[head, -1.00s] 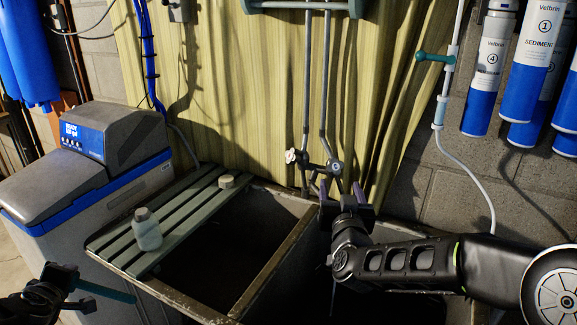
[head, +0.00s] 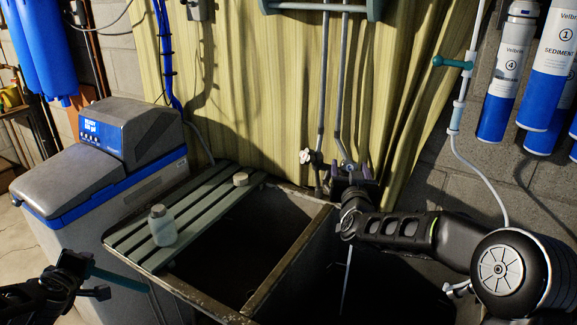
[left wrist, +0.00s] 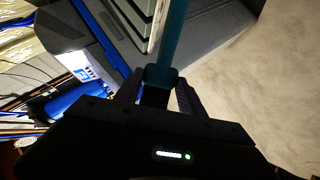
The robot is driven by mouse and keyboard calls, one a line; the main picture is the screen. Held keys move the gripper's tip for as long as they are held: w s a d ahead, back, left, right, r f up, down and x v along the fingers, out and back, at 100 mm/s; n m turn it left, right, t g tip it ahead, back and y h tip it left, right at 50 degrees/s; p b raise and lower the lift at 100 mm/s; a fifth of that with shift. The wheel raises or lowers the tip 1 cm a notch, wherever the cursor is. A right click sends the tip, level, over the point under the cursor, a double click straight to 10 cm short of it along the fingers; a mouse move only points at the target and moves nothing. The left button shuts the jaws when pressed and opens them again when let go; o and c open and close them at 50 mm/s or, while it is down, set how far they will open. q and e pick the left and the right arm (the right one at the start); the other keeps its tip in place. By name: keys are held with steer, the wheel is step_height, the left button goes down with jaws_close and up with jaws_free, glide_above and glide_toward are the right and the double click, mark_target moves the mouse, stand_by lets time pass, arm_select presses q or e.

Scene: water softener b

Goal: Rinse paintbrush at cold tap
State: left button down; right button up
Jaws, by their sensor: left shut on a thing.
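The paintbrush shows as a teal handle (head: 118,279), held in my left gripper (head: 78,277) at the lower left, apart from the sink. The handle (left wrist: 173,35) also runs up between the fingers of my left gripper (left wrist: 158,92) in the left wrist view. The bristles are not clear. My right gripper (head: 351,174) has its purple fingers apart at the taps over the right basin. It partly hides the tap there, so I cannot tell whether it touches. A white tap handle (head: 311,158) is just left of it. A thin pale line (head: 346,280), perhaps water, hangs below.
The sink's wooden divider (head: 290,259) separates two dark basins. A slatted board (head: 190,223) over the left one carries a pale bottle (head: 162,225) and a small round item (head: 240,179). The softener (head: 105,170) stands left; filter cartridges (head: 506,80) hang right.

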mark_target(85, 279)
jaws_close()
arm_select(q)
steer(key=shift+f+b, duration=0.6)
steer(key=shift+f, duration=0.05)
arm_select(e)
steer(key=shift+a+m+h, duration=0.1)
steer(key=shift+m+h, duration=0.2)
steer(key=shift+m, duration=0.6)
arm_select(q)
steer(key=shift+f, duration=0.15)
arm_select(e)
steer(key=shift+m+h, duration=0.5)
steer(key=shift+m, duration=0.1)
steer(key=shift+m+g, duration=0.4)
steer(key=shift+m, duration=0.4)
steer(key=shift+o, duration=0.2)
jaws_free()
arm_select(q)
steer(key=shift+f+b, duration=0.8)
steer(key=shift+b, duration=0.15)
arm_select(e)
steer(key=v, duration=1.2)
steer(key=shift+a+f, duration=0.1)
